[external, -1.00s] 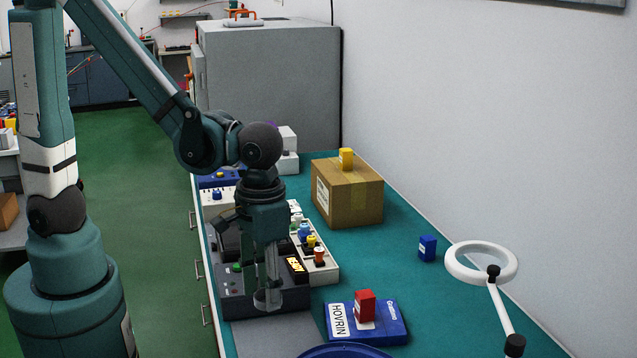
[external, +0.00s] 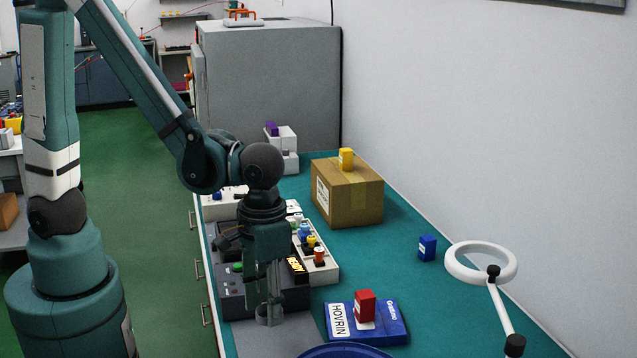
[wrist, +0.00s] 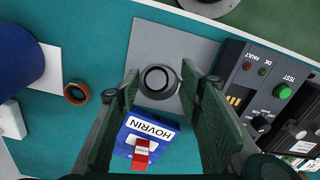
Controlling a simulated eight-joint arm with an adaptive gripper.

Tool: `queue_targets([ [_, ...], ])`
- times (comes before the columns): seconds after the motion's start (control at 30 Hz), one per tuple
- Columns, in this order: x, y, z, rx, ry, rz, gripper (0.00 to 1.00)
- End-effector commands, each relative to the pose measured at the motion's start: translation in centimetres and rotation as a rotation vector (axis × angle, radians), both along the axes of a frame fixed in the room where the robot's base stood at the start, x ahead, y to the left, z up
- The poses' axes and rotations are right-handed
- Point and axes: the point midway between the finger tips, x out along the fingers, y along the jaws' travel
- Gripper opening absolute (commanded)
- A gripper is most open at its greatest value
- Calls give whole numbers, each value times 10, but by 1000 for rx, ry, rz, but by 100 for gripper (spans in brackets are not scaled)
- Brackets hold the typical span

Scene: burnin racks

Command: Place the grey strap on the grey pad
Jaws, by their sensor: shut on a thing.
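The grey strap (external: 269,317), a ring-like loop, is between the fingertips of my gripper (external: 268,304). In the wrist view the strap (wrist: 158,82) is seen end-on, with a dark opening, between the two green finger pads of my gripper (wrist: 158,88). My gripper points down and is shut on the strap. The grey pad (external: 285,335) lies flat on the bench beneath it; in the wrist view the pad (wrist: 180,45) shows around the strap. The strap is low over the pad, and I cannot tell whether it touches it.
A dark tester with a green button (wrist: 284,91) stands close behind my gripper in the external view. A blue HOVRIN box (external: 385,326) with a red block (external: 365,306) lies right of the pad. A brown ring (wrist: 76,93) lies further off. A lamp (external: 482,262) stands right.

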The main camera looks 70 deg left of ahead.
Motion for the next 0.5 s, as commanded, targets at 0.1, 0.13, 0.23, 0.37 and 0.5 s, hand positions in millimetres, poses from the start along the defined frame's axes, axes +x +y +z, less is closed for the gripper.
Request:
queue_targets([
  [0.1,1,0,-15,0,0,0,28],
  [0.13,1,0,-18,0,0,0,28],
  [0.23,0,0,-28,0,0,0,28],
  [0.37,0,0,-35,0,0,0,28],
  [0.5,0,0,-38,0,0,0,28],
])
